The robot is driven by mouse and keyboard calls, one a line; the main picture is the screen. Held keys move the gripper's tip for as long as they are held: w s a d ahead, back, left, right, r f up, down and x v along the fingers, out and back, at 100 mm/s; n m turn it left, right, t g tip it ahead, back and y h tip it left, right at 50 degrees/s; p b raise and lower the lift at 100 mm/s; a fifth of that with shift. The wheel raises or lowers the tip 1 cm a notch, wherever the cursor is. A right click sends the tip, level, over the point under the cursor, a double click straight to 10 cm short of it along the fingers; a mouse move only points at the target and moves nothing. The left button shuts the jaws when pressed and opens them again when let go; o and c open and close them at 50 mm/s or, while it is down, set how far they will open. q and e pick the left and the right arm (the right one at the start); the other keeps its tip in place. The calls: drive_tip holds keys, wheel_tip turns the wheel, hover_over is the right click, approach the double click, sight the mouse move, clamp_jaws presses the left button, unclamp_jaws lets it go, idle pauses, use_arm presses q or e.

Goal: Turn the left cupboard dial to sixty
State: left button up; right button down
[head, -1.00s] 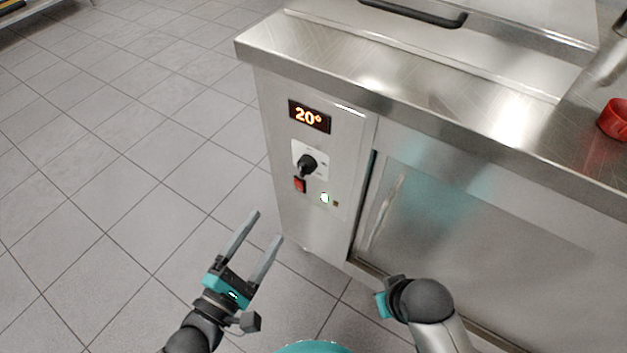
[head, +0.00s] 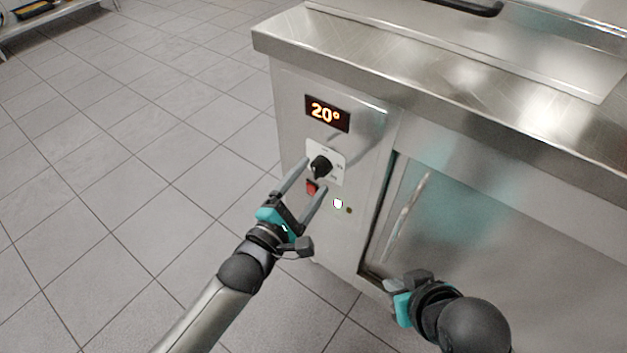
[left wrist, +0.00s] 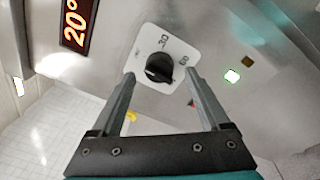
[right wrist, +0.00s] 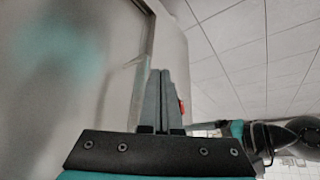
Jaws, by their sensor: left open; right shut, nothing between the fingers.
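The black dial (head: 321,166) sits on a white plate on the cupboard's left control panel, below a display (head: 327,113) that reads 20°. In the left wrist view the dial (left wrist: 159,67) lies between and just beyond my fingertips, with the marks 30 and 60 on its plate. My left gripper (head: 315,173) is open, its fingers pointing at the dial from below; I cannot tell whether they touch the plate. My right gripper (right wrist: 160,75) is shut and empty, low in front of the cupboard door. In the head view its fingers are mostly hidden.
A red switch (head: 312,187) sits just below the dial, and a lit white lamp (head: 338,203) is to its lower right. The steel worktop (head: 420,90) overhangs the panel. The cupboard door (head: 480,220) with its upright handle is to the right. Tiled floor lies free at left.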

use_arm(q)
drive_tip(key=shift+x, duration=0.8)
clamp_jaws()
